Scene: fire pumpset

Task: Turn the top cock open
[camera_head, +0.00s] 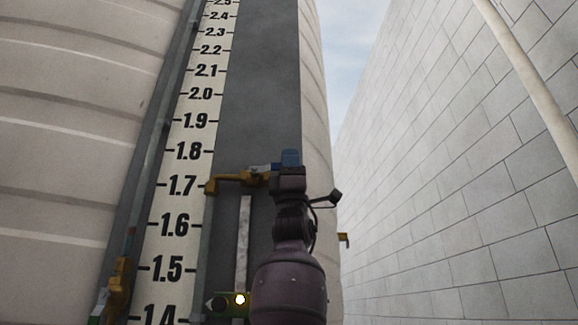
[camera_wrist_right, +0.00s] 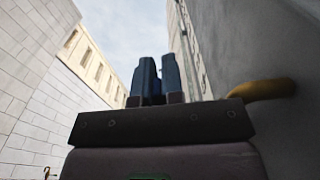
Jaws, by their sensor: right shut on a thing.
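The top cock (camera_head: 230,180) is a yellow brass fitting beside the 1.7 mark of the level scale, reaching right toward my right gripper. My right gripper (camera_head: 289,157) has blue fingers and is at the right end of the cock, shut on its handle; the fingers and wrist hide most of the handle. In the right wrist view, the blue fingers (camera_wrist_right: 155,80) stand close together, and a yellow part (camera_wrist_right: 262,90) of the cock shows to their right. My left gripper is not in view.
The white scale board (camera_head: 187,150) runs up the pale ribbed tank (camera_head: 70,130). Another brass fitting (camera_head: 117,285) sits lower left by the scale. A grey block wall (camera_head: 470,190) with a pale pipe (camera_head: 530,75) stands at right. Open space lies between tank and wall.

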